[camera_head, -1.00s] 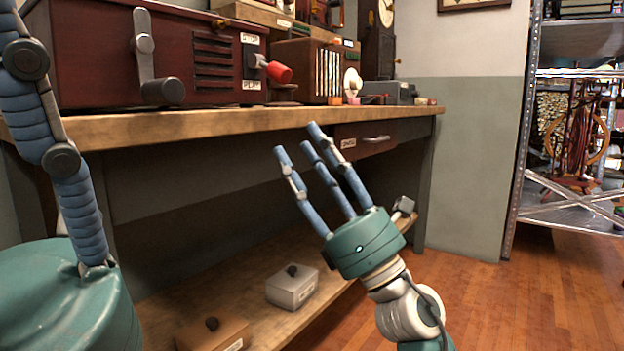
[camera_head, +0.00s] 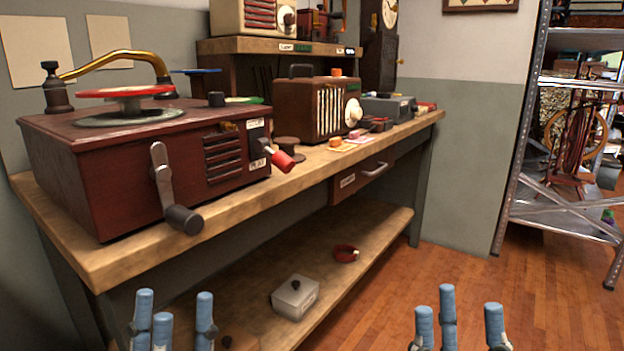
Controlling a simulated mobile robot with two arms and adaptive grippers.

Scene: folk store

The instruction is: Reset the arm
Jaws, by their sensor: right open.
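My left gripper (camera_head: 172,318) is at the bottom left of the head view, in front of the bench. Only its blue fingers show, with a gap between them and nothing seen held. My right gripper (camera_head: 455,318) is at the bottom right, over the wooden floor. Its blue fingers are spread and empty. The palms and arms of both are below the picture's edge. Neither gripper appears to touch anything.
A wooden workbench (camera_head: 130,250) holds a dark red record player (camera_head: 80,180) with a front crank and a brown radio (camera_head: 305,110). A grey box (camera_head: 296,297) sits on its lower shelf. Metal shelving (camera_head: 520,130) stands right. Floor (camera_head: 440,270) is clear between.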

